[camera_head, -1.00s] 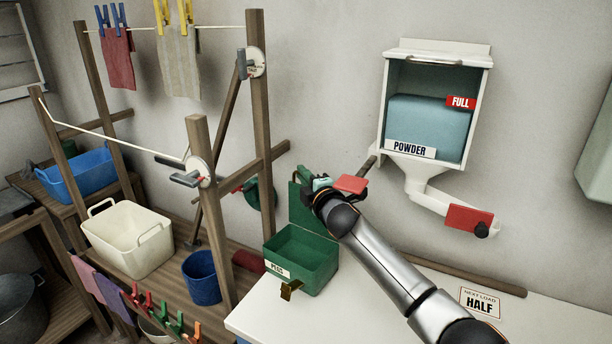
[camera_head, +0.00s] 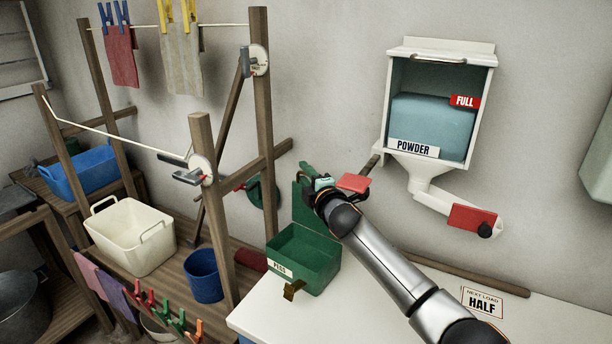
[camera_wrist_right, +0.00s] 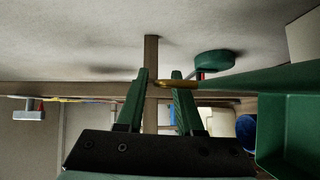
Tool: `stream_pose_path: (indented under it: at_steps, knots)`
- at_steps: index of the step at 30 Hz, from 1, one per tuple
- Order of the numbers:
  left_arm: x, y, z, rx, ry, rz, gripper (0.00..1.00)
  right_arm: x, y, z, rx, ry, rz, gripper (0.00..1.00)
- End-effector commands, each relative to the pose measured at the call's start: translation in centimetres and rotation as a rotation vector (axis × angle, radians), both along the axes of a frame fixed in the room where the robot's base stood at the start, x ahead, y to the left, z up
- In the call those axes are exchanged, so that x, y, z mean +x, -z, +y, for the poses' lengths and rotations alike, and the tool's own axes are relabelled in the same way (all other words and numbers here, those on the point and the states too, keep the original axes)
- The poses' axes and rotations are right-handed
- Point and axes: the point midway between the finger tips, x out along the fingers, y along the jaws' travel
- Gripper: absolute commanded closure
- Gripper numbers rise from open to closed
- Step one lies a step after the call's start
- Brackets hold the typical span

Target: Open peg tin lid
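The green peg tin (camera_head: 318,267), labelled PEGS, stands at the left end of the white counter. Its top is open and its inside looks empty. Its green lid (camera_head: 301,208) stands raised at the back. A brass catch (camera_head: 293,290) sits on the tin's front. My right gripper (camera_head: 309,174) is at the lid's upper part. In the right wrist view its two green fingers (camera_wrist_right: 159,75) are apart. The lid (camera_wrist_right: 255,82) is nearly edge-on there, its brass tip (camera_wrist_right: 176,85) beside or overlapping the right finger; contact cannot be told. My left gripper is not in view.
A powder dispenser (camera_head: 436,110) with a red paddle hangs on the wall right of my arm. A wooden drying rack (camera_head: 262,130) stands left of the tin. A HALF card (camera_head: 482,302) lies on the otherwise mostly clear counter (camera_head: 380,310).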

Motion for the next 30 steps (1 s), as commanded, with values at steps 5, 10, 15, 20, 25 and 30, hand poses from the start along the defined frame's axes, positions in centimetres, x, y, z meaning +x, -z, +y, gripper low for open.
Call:
stream_pose_path:
  at_steps: [5, 10, 15, 20, 25, 30]
  knots:
    - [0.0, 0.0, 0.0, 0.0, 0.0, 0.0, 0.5, 0.0, 0.2, -0.1, -0.002, 0.003, 0.003, 0.61]
    - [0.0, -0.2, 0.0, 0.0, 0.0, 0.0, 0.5, -0.5, 0.1, -0.3, -0.002, 0.003, 0.002, 0.61]
    - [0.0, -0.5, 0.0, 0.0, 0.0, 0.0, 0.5, -1.9, 0.0, -0.8, -0.003, 0.003, 0.001, 0.61]
    - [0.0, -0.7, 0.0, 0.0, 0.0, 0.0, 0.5, -3.7, -0.1, -1.2, -0.002, 0.002, 0.0, 0.61]
    - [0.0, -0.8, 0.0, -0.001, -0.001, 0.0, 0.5, -5.8, -0.2, -1.7, -0.002, 0.001, 0.0, 0.61]
    - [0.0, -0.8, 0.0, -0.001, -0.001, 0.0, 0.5, -8.0, -0.3, -2.3, -0.001, 0.0, 0.001, 0.61]
